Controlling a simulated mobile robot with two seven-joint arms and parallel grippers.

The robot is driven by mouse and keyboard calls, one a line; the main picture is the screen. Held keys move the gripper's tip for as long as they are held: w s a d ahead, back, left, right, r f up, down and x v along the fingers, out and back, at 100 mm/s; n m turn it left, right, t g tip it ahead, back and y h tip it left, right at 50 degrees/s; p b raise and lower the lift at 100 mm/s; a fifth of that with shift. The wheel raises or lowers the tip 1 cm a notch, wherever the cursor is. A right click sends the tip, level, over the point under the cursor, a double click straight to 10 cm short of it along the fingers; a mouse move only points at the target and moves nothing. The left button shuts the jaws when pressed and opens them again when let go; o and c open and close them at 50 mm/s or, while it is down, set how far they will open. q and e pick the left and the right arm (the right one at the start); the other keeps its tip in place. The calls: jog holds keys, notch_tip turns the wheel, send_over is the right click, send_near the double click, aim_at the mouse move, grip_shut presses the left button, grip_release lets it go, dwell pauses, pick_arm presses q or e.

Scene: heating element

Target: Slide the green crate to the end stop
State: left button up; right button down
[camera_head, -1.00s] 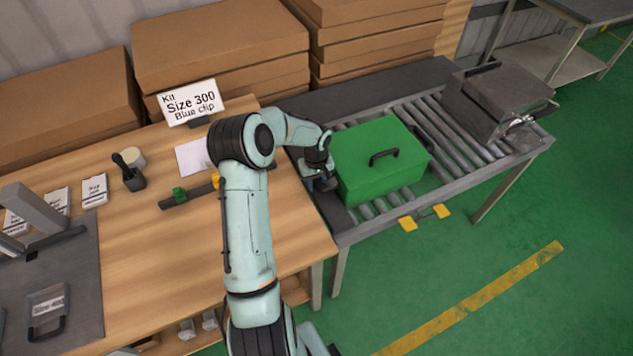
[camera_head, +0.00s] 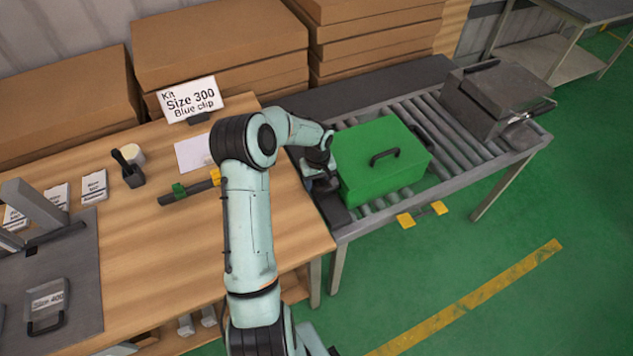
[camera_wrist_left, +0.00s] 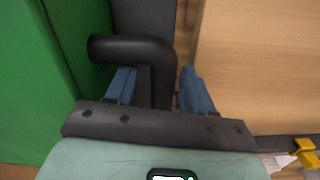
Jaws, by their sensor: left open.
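The green crate (camera_head: 378,163), closed with a black handle on its lid, sits on the near-left part of the roller conveyor (camera_head: 440,175). My left gripper (camera_head: 322,182) is at the crate's left side in the head view. In the left wrist view, the blue fingers (camera_wrist_left: 160,92) stand apart with a black side handle (camera_wrist_left: 135,48) between them; the green crate wall (camera_wrist_left: 40,80) is to the left. Whether a finger touches the handle cannot be told. I cannot pick out the end stop for certain. My right gripper is out of view.
A grey case (camera_head: 495,98) stands farther along the conveyor. The wooden workbench (camera_head: 150,255) with a sign (camera_head: 190,97) adjoins on the left. Rollers between crate and case are clear.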

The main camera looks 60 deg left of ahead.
pick_arm(q)
jog(key=shift+s+a, duration=0.15)
jog(key=shift+a, duration=0.05)
jog(key=shift+r, duration=0.25)
notch_tip(320, 180, up, 13)
jog(key=shift+w+d, duration=0.2)
jog(key=shift+f, duration=0.1)
dwell(0.5)
